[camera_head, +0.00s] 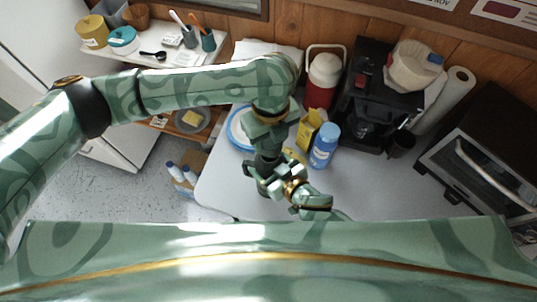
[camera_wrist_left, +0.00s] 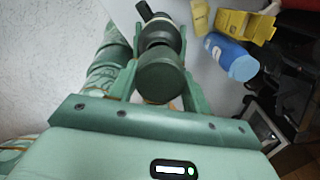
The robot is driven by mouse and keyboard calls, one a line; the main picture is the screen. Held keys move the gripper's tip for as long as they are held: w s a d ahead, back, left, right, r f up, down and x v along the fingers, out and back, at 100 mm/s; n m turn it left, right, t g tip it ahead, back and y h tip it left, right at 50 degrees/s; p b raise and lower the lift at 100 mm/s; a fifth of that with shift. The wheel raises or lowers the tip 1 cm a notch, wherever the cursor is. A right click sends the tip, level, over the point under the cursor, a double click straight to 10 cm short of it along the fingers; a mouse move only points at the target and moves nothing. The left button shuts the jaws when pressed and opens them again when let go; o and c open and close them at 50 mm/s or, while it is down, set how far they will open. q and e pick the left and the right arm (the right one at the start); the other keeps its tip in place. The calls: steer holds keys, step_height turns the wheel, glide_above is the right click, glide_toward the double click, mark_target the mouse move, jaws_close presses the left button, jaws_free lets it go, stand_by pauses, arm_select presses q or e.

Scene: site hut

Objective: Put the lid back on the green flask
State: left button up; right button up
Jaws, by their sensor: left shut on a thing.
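My left gripper (camera_head: 276,180) is low over the front left part of the table in the head view. In the left wrist view its two fingers (camera_wrist_left: 160,80) are shut on the dark green round lid (camera_wrist_left: 160,76), with the lid's flat top facing the palm. Just beyond the lid, along the fingers, is the green flask (camera_wrist_left: 162,34), dark with a paler band and a black part sticking out. The lid hides part of it, and I cannot tell whether the two touch. In the head view the hand mostly hides both.
A blue bottle (camera_head: 324,147) and a yellow box (camera_head: 308,128) stand close behind the gripper. A red and white jug (camera_head: 322,78) and a black coffee machine (camera_head: 375,95) are farther back. A toaster oven (camera_head: 485,160) is at the right. The table's (camera_head: 390,190) front middle is clear.

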arm_select(q)
steer(key=shift+f, duration=1.45)
steer(key=shift+f, duration=0.1)
steer(key=shift+f, duration=0.75)
steer(key=shift+f, duration=0.6)
arm_select(e)
steer(key=c, duration=0.5)
arm_select(q)
steer(key=m, duration=1)
